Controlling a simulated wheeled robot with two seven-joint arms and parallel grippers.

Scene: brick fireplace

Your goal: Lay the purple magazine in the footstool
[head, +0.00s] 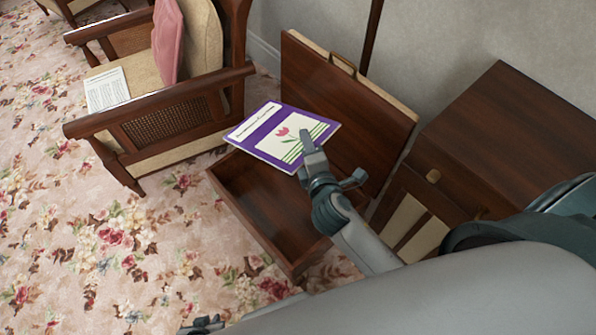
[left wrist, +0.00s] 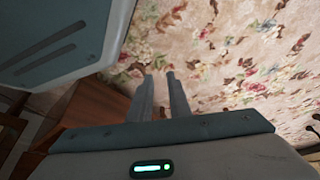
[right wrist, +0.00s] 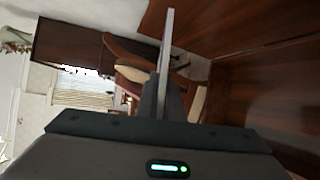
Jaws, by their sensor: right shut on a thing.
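The purple magazine (head: 283,133) has a white panel with a pink tulip. My right gripper (head: 308,146) is shut on its near right edge and holds it tilted above the footstool. In the right wrist view the magazine (right wrist: 166,50) shows edge-on between the fingers. The footstool (head: 250,222) is a dark wooden box, open at the top, with its lid (head: 335,115) raised at the back. The visible part of its inside is empty; the magazine and my right arm hide some of it. My left gripper (head: 203,325) is low at the bottom edge, empty, its fingers (left wrist: 160,95) slightly apart.
A wooden armchair (head: 165,110) with a pink cushion (head: 168,42) and a white printed sheet (head: 107,90) stands at the left. A dark wooden cabinet (head: 500,125) stands right of the footstool. The floral carpet (head: 90,235) is clear at lower left.

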